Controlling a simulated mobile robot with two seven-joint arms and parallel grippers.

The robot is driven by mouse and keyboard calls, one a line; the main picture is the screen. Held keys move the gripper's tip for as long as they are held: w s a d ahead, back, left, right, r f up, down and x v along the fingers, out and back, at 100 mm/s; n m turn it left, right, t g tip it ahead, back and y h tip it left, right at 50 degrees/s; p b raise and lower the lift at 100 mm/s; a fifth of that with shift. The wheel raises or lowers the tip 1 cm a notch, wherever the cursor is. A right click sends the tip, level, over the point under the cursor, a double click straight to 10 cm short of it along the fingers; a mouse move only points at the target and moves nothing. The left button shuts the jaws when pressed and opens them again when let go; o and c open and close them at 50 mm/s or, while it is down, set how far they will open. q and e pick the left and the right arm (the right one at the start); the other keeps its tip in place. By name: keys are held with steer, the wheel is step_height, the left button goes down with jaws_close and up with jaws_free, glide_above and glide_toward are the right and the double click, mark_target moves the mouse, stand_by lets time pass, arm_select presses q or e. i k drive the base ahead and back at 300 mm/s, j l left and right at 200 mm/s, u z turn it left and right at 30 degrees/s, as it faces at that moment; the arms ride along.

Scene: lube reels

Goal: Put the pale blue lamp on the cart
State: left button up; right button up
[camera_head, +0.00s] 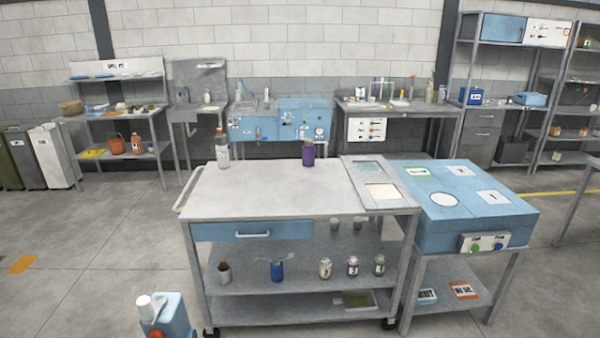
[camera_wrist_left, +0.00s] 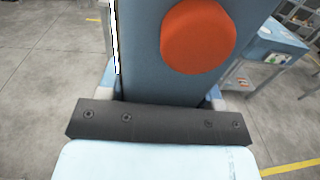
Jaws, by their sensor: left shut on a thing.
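The pale blue lamp (camera_wrist_left: 148,50), a flat slab with a round orange disc on its face, fills the upper middle of the left wrist view. My left gripper (camera_wrist_left: 160,92) is shut on it, with a finger at each side. In the head view the pale blue body (camera_head: 176,316), with a white round part and a bit of orange, shows at the bottom edge, in front of and left of the cart. The gripper's fingers are hard to make out there. The cart (camera_head: 250,203) has a grey top, a blue drawer and lower shelves. My right gripper is not in view.
On the cart's top stand a clear bottle (camera_head: 222,150) and a purple bottle (camera_head: 308,153) at the back, and a tray (camera_head: 382,192) at the right. The top's front and middle are bare. A blue-topped stand (camera_head: 462,225) adjoins the cart's right side.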

mark_target(282, 194)
steer(key=i+z, duration=0.25)
steer(key=i, duration=0.4)
steer(key=i+z, duration=0.25)
steer(key=i, duration=0.4)
steer(key=i+u, duration=0.1)
steer(key=i, duration=0.6)
steer(key=i+l+u, duration=0.1)
steer(key=i, duration=0.55)
